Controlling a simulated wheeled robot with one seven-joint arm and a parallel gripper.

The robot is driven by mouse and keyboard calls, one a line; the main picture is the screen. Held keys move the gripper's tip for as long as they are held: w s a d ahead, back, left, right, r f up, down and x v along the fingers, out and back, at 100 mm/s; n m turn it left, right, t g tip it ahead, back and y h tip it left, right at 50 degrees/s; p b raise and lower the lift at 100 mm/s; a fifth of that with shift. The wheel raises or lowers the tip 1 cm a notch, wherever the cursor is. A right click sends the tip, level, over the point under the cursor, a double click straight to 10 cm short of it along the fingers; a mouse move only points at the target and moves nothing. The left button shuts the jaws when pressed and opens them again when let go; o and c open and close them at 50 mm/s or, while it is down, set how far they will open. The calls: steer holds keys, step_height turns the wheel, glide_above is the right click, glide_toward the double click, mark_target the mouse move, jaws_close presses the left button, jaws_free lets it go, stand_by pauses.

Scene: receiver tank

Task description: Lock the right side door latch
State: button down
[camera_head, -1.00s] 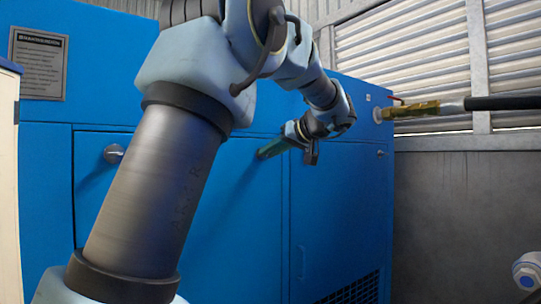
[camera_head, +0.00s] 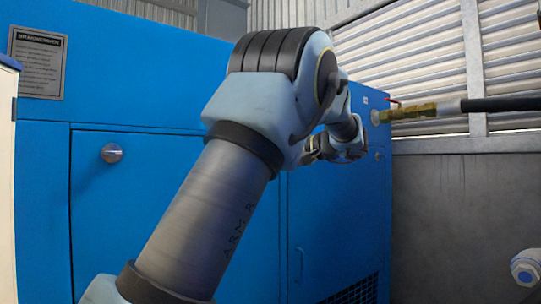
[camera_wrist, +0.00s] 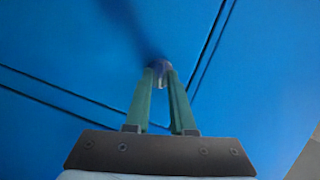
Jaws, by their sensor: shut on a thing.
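In the wrist view my gripper (camera_wrist: 160,73) has its two green fingers closed around a small round silver door latch (camera_wrist: 161,66) on the blue door (camera_wrist: 75,50). The fingertips cover part of the latch, so its turn angle cannot be read. The latch sits beside a dark door seam. A matching round latch (camera_head: 112,153) shows at the left of the wide blue door (camera_head: 120,220).
Another small latch (camera_head: 379,155) is on the narrow right panel (camera_head: 335,225), which has a handle and a dark vent low down. A brass fitting with a black hose (camera_head: 425,111) juts out at the upper right. A nameplate (camera_head: 38,63) is at the upper left.

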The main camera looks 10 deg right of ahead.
steer(key=shift+f+m+t+y, duration=0.15)
steer(key=shift+m+y, duration=0.15)
steer(key=shift+m, duration=0.4)
steer(key=shift+m+t+y, duration=0.15)
steer(key=shift+m+y, duration=0.15)
steer(key=shift+m, duration=0.4)
steer(key=c, duration=0.9)
jaws_free()
steer(key=shift+c, duration=0.2)
steer(key=b+v, duration=0.3)
steer(key=v, duration=0.8)
